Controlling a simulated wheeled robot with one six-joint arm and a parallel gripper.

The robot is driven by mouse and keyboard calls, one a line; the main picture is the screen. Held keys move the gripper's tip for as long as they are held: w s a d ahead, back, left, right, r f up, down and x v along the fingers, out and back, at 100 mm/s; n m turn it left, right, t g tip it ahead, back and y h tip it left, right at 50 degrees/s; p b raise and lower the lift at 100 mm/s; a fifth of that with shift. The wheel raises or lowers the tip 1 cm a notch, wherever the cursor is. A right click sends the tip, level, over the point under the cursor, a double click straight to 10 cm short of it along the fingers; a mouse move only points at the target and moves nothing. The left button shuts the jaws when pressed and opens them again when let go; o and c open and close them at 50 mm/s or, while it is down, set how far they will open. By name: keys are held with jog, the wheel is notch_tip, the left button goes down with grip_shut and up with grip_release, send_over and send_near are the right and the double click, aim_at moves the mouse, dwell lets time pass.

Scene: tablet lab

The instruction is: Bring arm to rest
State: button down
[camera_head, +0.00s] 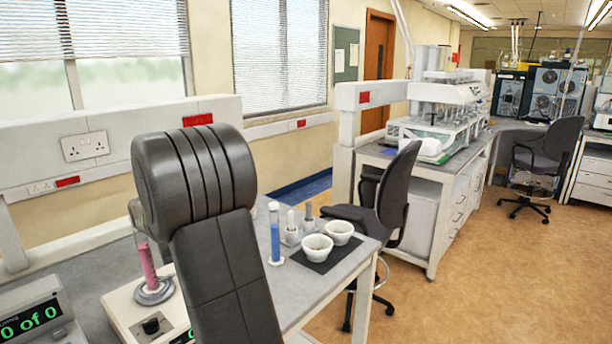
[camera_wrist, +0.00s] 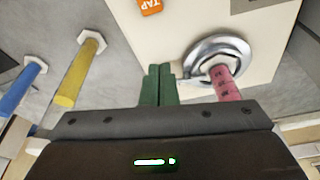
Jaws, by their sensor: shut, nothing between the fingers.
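My gripper (camera_wrist: 158,84) shows in the wrist view with its two green fingers together and nothing between them. It hangs over the edge of a pale instrument, left of a pink cylinder (camera_wrist: 226,84) in a round metal holder. In the head view my dark arm covers the middle left of the bench, and my gripper is hidden behind it. The pink cylinder also shows there (camera_head: 147,266), left of my arm, on a white instrument (camera_head: 118,305).
A blue cylinder (camera_head: 275,236) and two white bowls (camera_head: 317,248) stand right of my arm on the bench (camera_head: 312,284). A yellow cylinder (camera_wrist: 80,74) is left of my gripper. A display box (camera_head: 40,312) sits at the left. A chair (camera_head: 385,205) stands beyond the bench.

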jog(key=shift+s+a+f+m+t+h+b, duration=0.15)
jog(key=shift+s+a+m+t+b, duration=0.2)
jog(key=shift+m, duration=0.45)
jog(key=shift+s+a+f+m+t+h, duration=0.15)
jog(key=shift+a+m, duration=0.25)
jog(key=shift+m, duration=0.4)
jog(key=shift+s+a+m, duration=0.2)
jog(key=shift+m, duration=0.4)
jog(key=shift+r, duration=0.1)
